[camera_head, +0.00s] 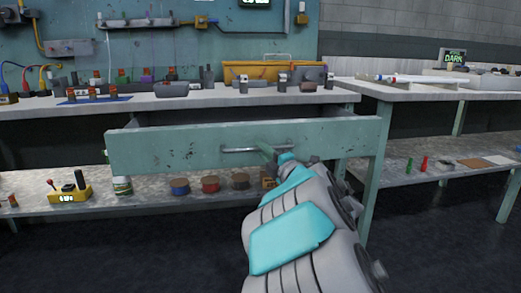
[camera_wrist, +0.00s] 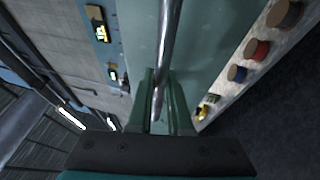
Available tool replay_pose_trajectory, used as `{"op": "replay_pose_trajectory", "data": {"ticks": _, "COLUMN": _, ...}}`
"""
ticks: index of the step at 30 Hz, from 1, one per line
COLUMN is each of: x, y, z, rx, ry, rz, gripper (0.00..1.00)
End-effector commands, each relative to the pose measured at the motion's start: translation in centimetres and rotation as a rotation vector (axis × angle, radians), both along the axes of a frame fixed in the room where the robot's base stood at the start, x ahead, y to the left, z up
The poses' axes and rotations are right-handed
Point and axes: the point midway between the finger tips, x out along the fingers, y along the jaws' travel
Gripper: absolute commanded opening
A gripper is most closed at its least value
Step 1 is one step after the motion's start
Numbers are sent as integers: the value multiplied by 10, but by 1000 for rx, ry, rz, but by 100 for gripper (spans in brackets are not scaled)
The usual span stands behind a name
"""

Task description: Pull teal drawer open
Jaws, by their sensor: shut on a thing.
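The teal drawer (camera_head: 180,146) has a worn, chipped front and stands out from under the workbench top, with a dark gap showing behind its upper edge. Its metal bar handle (camera_head: 235,149) runs level across the front. My gripper (camera_head: 270,151) is at the right part of the handle. In the wrist view the handle (camera_wrist: 171,40) passes between the two green fingers of my gripper (camera_wrist: 163,95), which are shut on it. The drawer front (camera_wrist: 215,35) shows behind the handle there. The drawer's inside is hidden in both views.
The workbench top (camera_head: 200,99) holds several small parts and a yellow toolbox (camera_head: 262,72). A lower shelf (camera_head: 145,200) carries several spools and a yellow device (camera_head: 70,190). A second bench (camera_head: 425,92) stands at the right. The dark floor in front is clear.

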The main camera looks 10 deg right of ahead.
Motion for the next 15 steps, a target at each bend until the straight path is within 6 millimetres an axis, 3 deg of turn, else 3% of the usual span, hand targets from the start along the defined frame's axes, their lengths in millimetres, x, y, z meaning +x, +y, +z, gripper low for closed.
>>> {"op": "replay_pose_trajectory", "data": {"ticks": 8, "x": 0, "y": 1, "z": -1, "rx": -1, "ry": 2, "rz": 2, "gripper": 0}}
{"op": "replay_pose_trajectory", "data": {"ticks": 9, "x": 0, "y": 1, "z": -1, "rx": -2, "ry": 3, "rz": 2, "gripper": 18}}
{"op": "replay_pose_trajectory", "data": {"ticks": 15, "x": 0, "y": 0, "z": -1, "rx": -1, "ry": 1, "rz": 1, "gripper": 41}}
